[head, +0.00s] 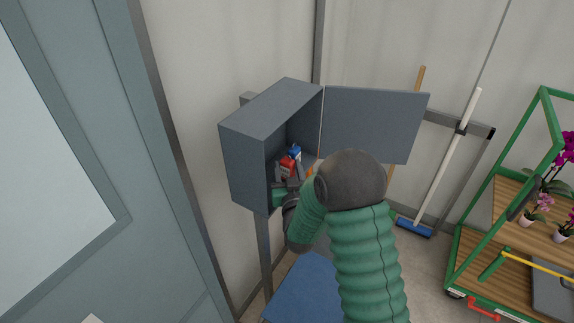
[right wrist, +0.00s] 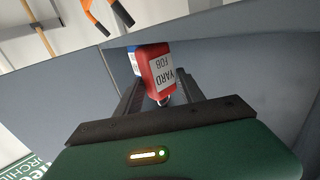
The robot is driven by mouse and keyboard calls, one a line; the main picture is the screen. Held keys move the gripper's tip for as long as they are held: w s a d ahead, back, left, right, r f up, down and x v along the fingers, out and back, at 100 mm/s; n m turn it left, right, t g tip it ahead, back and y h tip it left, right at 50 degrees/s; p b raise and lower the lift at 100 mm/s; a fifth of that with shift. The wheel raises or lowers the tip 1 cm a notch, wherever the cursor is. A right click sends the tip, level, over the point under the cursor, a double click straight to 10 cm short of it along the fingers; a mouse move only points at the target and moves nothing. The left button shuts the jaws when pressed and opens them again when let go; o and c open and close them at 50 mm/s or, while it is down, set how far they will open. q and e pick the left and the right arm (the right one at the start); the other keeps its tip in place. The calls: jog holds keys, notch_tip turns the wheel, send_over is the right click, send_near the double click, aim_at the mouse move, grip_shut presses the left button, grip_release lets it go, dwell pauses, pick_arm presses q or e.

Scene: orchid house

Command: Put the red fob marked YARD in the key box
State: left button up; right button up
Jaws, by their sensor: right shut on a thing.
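The red fob marked YARD (right wrist: 158,70) is between the fingers of my right gripper (right wrist: 155,85) in the right wrist view; its white label reads YARD FOB. In the head view the red fob (head: 287,168) shows at the opening of the grey key box (head: 243,160). My right gripper (head: 284,182) reaches into the box from the front and is shut on the fob. A blue fob with a white label (head: 295,152) is just behind the red one; it also shows in the right wrist view (right wrist: 132,58). My left gripper is out of view.
The box door (head: 372,122) stands open to the right. A blue surface (head: 305,290) lies below the box. A broom (head: 445,165) leans on the wall. A green-framed cart (head: 500,225) with orchids stands at the right, and a blue-grey door (head: 150,180) at the left.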

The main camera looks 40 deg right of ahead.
jog(key=shift+w+a+f, duration=0.1)
jog(key=shift+w, duration=0.2)
jog(key=shift+f, duration=0.15)
jog(key=shift+s+f, duration=0.1)
jog(key=shift+s, duration=0.05)
jog(key=o, duration=1.3)
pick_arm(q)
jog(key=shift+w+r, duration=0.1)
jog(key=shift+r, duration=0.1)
pick_arm(e)
jog(key=shift+o, duration=0.3)
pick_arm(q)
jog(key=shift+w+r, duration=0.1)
